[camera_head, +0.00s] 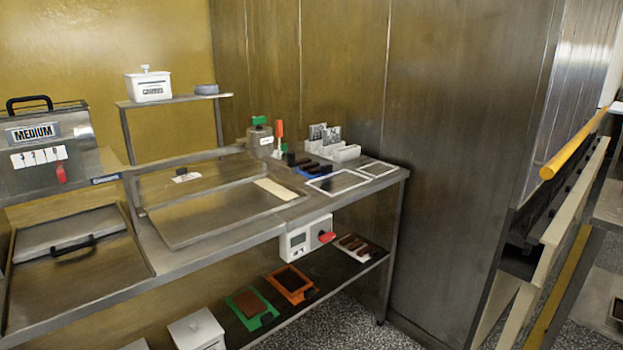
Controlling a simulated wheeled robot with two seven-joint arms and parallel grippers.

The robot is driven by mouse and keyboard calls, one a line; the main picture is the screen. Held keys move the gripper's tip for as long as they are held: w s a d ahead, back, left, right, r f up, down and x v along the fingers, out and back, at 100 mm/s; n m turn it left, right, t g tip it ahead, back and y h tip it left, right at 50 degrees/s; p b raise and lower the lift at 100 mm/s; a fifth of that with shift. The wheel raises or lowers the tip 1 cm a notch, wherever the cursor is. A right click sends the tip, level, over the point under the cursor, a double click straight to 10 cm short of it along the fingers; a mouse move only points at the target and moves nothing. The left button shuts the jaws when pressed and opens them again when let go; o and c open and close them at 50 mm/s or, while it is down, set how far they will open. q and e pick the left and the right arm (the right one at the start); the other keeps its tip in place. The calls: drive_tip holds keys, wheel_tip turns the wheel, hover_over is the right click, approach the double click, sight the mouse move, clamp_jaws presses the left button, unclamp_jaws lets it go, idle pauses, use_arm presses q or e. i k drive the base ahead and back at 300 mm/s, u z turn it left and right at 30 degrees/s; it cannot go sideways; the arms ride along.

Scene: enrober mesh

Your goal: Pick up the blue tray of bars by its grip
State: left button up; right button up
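The blue tray (318,175) lies on the steel worktop toward its right end. Dark brown bars (308,166) lie on it and hide most of its surface. A small dark block (291,158) stands at its far left end; I cannot tell whether it is the grip. Neither of my grippers shows in the head view.
A white card holder (347,153) stands behind the tray, and white-outlined rectangles (338,182) are in front and right. A grey pot with a green top (260,138) stands to the left. Green (265,320) and orange (307,292) trays sit on the lower shelf.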

sight(311, 165)
drive_tip(key=z, duration=1.15)
drive_tip(key=i, duration=0.95)
drive_tip(key=u, duration=0.3)
